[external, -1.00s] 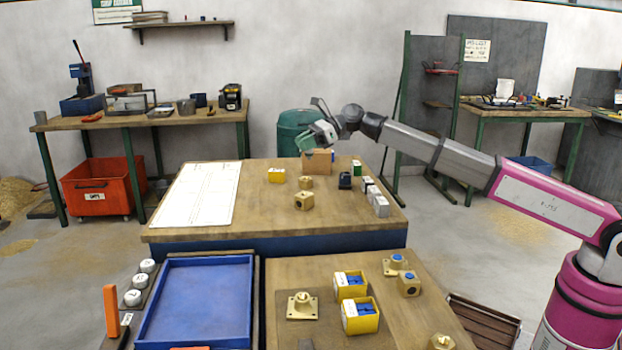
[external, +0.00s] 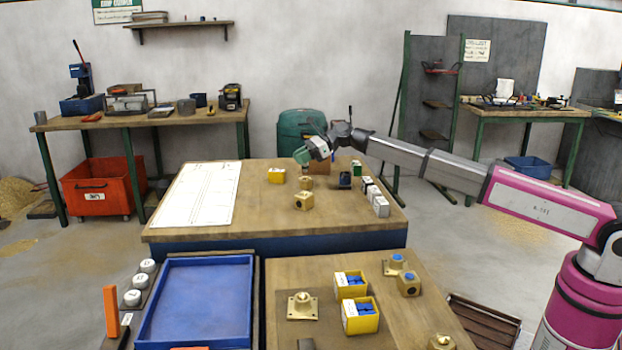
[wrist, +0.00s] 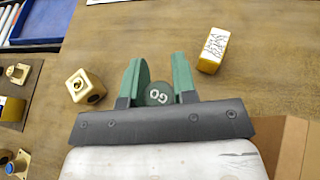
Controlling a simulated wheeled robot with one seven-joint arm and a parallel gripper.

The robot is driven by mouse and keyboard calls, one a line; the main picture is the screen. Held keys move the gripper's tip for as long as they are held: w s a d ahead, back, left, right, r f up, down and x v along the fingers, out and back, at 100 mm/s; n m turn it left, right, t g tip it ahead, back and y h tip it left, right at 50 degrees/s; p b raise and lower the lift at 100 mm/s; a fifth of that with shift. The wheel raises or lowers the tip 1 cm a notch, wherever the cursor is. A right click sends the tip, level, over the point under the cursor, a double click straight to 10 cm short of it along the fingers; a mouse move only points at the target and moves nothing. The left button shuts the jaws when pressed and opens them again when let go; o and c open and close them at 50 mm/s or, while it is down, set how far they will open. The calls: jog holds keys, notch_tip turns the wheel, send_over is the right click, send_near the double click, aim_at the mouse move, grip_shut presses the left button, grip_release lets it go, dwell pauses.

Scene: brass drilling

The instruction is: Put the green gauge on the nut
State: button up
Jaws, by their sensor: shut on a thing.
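My gripper (external: 302,157) has green fingers and is over the far middle of the rear table. In the wrist view my gripper (wrist: 160,80) is shut on the green gauge (wrist: 158,94), a round piece marked "GO". A small brass piece (external: 306,183), which may be the nut, stands on the table just below my gripper. It is hidden behind the gauge and gripper in the wrist view. A larger brass block (external: 303,201) with a hole sits nearer the table's front, and it also shows left of my fingers in the wrist view (wrist: 83,88).
A yellow box (external: 276,175) stands left of the small brass piece. A dark blue item (external: 345,181) and several white blocks (external: 379,205) stand to the right. A cardboard box (external: 320,168) is behind. A paper sheet (external: 200,195) covers the table's left part.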

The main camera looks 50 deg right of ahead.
jog(key=shift+f, duration=1.15)
jog(key=shift+f, duration=0.1)
jog(key=o, duration=0.9)
jog(key=shift+o, duration=0.2)
jog(key=v, duration=1.2)
